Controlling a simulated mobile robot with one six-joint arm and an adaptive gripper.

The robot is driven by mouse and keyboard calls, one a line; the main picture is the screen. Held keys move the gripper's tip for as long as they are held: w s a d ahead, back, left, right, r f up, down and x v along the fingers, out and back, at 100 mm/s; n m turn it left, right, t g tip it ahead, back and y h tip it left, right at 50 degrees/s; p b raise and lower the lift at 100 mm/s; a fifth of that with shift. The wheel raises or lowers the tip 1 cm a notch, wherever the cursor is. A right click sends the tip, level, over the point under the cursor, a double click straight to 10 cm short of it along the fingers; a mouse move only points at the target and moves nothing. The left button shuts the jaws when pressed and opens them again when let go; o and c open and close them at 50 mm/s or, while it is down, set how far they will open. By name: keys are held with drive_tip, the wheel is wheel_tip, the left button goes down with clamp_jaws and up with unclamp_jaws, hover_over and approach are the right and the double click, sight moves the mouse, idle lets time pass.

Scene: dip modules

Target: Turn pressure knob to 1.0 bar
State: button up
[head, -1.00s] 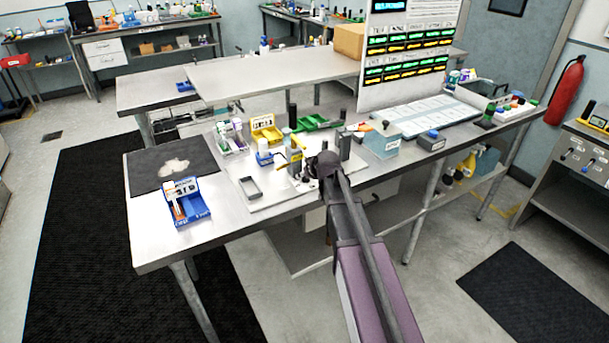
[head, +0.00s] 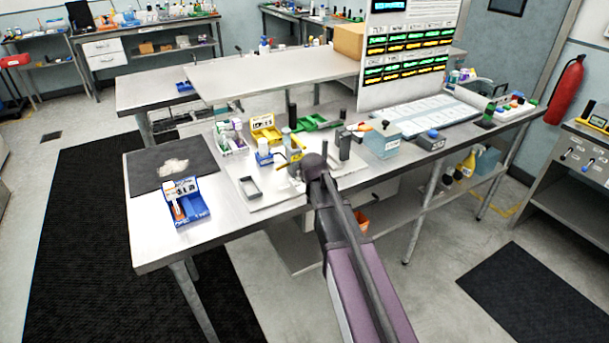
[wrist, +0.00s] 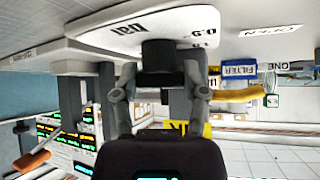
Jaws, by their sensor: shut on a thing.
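In the wrist view, which looks upside down, a dark pressure knob (wrist: 163,50) sits on a white dial plate (wrist: 110,32) printed "bar" and with small scale numbers, one seemingly 0.9. My gripper (wrist: 160,76) has one finger on each side of the knob and is shut on it. The knob's pointer is not visible, so I cannot tell its setting. In the head view my own arm covers the knob and the fingers at the workbench's middle.
A yellow bent part (wrist: 238,93) and a blue FILTER label (wrist: 238,68) are close beside the fingers.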

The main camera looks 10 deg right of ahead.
drive_tip(key=shift+s, duration=0.2)
drive_tip(key=o, duration=1.2)
drive_tip(key=shift+c, duration=0.2)
drive_tip(key=shift+w, duration=0.1)
